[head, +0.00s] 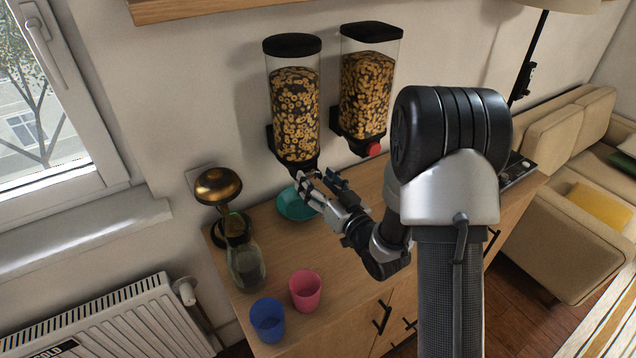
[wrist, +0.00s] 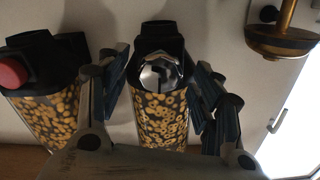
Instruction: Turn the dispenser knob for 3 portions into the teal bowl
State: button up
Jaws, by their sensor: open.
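Two clear dispensers with black lids hold ring cereal on the wall. The left dispenser (head: 294,115) hangs above the teal bowl (head: 293,206) on the wooden cabinet. My gripper (head: 312,184) is at this dispenser's lower end, above the bowl, and partly hides both. In the wrist view, my gripper (wrist: 162,70) is open, its fingers on either side of a silver knob (wrist: 160,72) in front of the dispenser. I cannot tell whether they touch it. The right dispenser (head: 367,88) has a red knob (head: 374,149), also at left in the wrist view (wrist: 12,72). The bowl's contents are not clear.
A brass lamp (head: 218,187), a glass bottle (head: 245,266), a blue cup (head: 267,320) and a pink cup (head: 305,290) stand on the cabinet (head: 345,285) left of and in front of the bowl. A sofa (head: 560,225) is at right.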

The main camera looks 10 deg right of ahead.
jog(key=shift+c, duration=0.6)
jog(key=c, duration=0.9)
jog(key=shift+c, duration=0.2)
jog(key=shift+m, duration=0.3)
jog(key=m, duration=0.3)
jog(key=shift+m, duration=0.3)
jog(key=m, duration=0.8)
jog(key=shift+m+p, duration=0.6)
jog(key=shift+m, duration=1.5)
